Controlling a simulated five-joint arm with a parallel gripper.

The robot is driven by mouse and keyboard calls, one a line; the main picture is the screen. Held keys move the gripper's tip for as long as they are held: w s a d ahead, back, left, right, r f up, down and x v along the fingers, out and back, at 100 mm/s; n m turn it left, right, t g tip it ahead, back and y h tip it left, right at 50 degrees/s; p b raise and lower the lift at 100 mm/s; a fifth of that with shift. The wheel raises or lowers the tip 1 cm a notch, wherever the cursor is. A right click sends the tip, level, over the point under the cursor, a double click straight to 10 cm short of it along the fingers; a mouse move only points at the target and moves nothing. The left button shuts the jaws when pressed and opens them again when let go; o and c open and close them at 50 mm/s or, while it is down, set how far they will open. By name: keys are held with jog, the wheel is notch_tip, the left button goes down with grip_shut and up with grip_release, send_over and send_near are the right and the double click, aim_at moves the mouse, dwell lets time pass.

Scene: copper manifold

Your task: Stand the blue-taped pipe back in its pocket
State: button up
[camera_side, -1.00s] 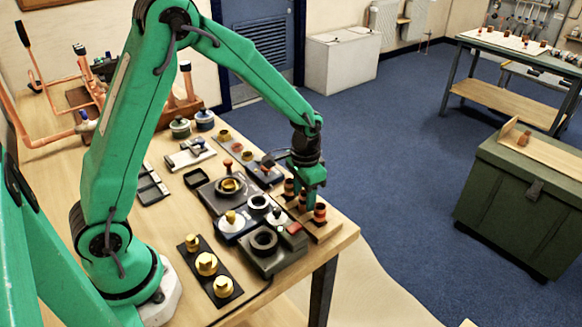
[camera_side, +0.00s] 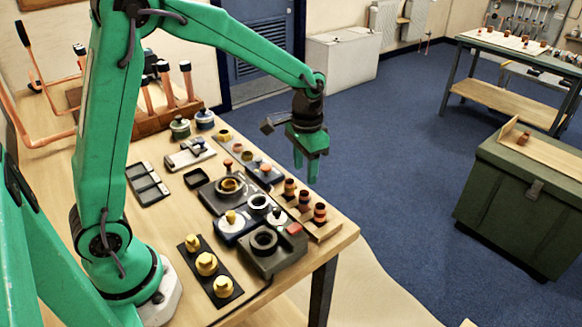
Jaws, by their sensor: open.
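My gripper (camera_side: 305,174) is open, with its fingers pointing down and nothing seen between them. It hangs in the air above and behind the wooden block at the table's right edge. Several upright copper pipes with dark tops stand in a wooden rack (camera_side: 150,127) at the back left. One rack pipe (camera_side: 189,86) shows clearly at the right end. My arm hides part of the rack. I cannot make out blue tape on any pipe, nor tell which pocket is empty.
The wooden block (camera_side: 327,233) holds short copper pieces (camera_side: 320,212) with dark bands. Dark fixtures (camera_side: 271,257), a strip of brass fittings (camera_side: 206,264) and small trays (camera_side: 149,186) crowd the table. Bent copper piping (camera_side: 40,138) stands at the far left.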

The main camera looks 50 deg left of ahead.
jog(key=shift+r, duration=1.85)
jog(key=s+a+r+n+t, duration=0.1)
jog(key=s+r, duration=0.3)
jog(key=s, duration=0.6)
jog(key=s+a+r+n+t, duration=0.1)
jog(key=s+r+t, duration=0.3)
jog(key=s, duration=0.6)
jog(key=shift+r+t, duration=0.3)
jog(key=shift+c, duration=0.3)
